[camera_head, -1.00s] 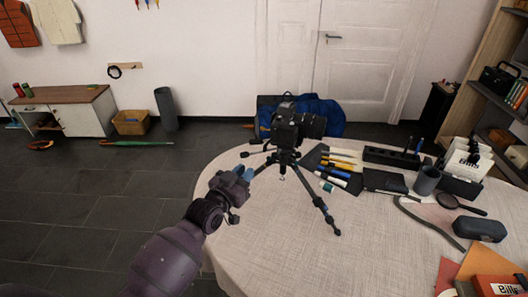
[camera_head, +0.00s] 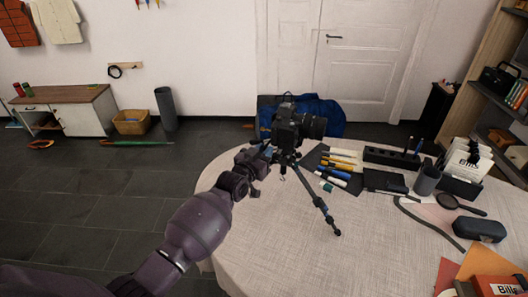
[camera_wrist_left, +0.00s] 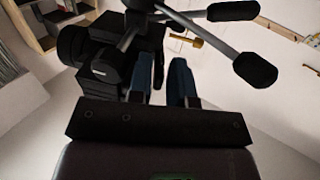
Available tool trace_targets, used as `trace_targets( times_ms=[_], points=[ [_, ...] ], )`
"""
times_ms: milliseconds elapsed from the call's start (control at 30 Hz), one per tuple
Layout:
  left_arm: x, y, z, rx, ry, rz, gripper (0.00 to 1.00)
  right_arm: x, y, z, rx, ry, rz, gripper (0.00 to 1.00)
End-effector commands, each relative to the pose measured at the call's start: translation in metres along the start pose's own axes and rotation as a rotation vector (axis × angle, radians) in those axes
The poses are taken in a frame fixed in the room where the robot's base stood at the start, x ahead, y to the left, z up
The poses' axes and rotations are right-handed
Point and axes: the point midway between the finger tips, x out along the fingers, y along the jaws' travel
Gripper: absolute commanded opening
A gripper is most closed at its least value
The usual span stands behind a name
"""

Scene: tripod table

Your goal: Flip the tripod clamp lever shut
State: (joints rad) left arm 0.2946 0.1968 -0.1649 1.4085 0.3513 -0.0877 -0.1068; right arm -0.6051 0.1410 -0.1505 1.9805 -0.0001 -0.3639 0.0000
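A black camera (camera_head: 288,125) sits on a small black tripod (camera_head: 318,203) on the round table. In the left wrist view the tripod head (camera_wrist_left: 150,40) shows with dark handles ending in black knobs (camera_wrist_left: 255,70). A small brass-coloured lever-like piece (camera_wrist_left: 188,37) sticks out beyond the fingers; I cannot tell whether it is the clamp lever or how it is set. My left gripper (camera_head: 266,153) is at the left side of the tripod head, just below the camera. My right gripper is out of view.
The cloth-covered table (camera_head: 270,240) is clear at the front. Markers on a dark mat (camera_head: 338,170), a black notebook (camera_head: 384,181) and a grey cup (camera_head: 427,180) lie right of the tripod. A magnifier (camera_head: 450,202) and glasses case (camera_head: 480,230) are farther right.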

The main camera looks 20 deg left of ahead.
Motion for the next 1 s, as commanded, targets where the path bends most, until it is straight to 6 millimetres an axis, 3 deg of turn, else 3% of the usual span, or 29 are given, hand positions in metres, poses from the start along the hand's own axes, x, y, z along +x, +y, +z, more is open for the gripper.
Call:
trace_targets(
  times_ms=[233, 367, 1000],
  points=[
    [0.0, 0.0, 0.0, 0.0, 0.0, 0.0, 0.19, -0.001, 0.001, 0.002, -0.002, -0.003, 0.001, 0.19],
    [0.0, 0.0, 0.0, 0.0, -0.001, 0.0, 0.0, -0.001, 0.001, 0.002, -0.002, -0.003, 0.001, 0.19],
    [0.003, -0.007, -0.002, 0.007, 0.013, 0.116, 0.0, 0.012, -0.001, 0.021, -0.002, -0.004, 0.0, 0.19]
  ],
)
